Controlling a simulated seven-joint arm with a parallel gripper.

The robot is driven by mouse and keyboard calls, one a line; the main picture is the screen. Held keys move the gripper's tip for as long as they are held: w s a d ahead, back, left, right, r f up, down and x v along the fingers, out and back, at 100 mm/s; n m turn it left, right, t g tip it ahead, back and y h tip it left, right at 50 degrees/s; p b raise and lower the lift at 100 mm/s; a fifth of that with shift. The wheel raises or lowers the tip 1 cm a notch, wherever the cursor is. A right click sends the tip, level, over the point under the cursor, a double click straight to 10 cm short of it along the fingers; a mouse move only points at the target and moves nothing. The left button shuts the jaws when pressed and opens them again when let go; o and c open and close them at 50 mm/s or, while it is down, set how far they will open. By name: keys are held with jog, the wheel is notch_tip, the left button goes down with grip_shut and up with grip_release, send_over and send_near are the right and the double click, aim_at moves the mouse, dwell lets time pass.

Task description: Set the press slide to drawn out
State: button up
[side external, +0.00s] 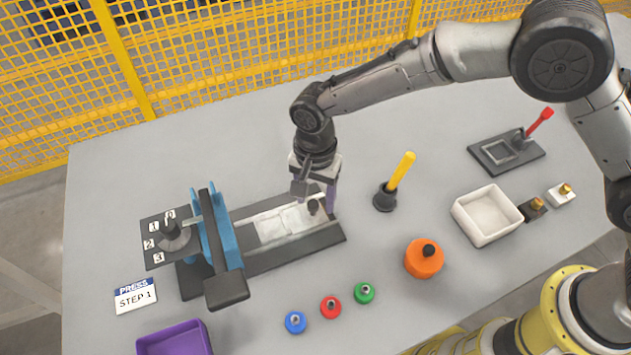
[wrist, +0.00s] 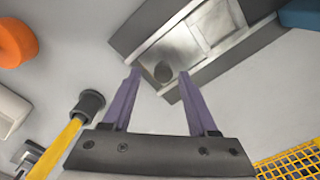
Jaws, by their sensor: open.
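The press slide (side external: 285,222) is a pale plate in a dark rail (side external: 262,258), lying to the right of the blue press frame (side external: 226,232). A dark round knob (side external: 314,207) stands at the slide's right end. My gripper (side external: 317,198) is over that end, pointing down, with its purple fingers open. In the wrist view the slide (wrist: 185,42) runs up to the right, and the knob (wrist: 163,72) appears between the two fingertips (wrist: 160,74). The fingers look apart from the knob on both sides; I cannot tell their exact height against it.
A black holder with a yellow handle (side external: 400,172) stands just right of my gripper. An orange canister (side external: 424,259), a white bin (side external: 486,216) and blue, red and green knobs (side external: 331,306) are nearer. A numbered dial (side external: 171,238) sits left of the press. Behind is yellow fencing.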

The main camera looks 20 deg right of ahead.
notch_tip(320, 180, up, 14)
jog(key=shift+f, duration=0.2)
dwell(0.5)
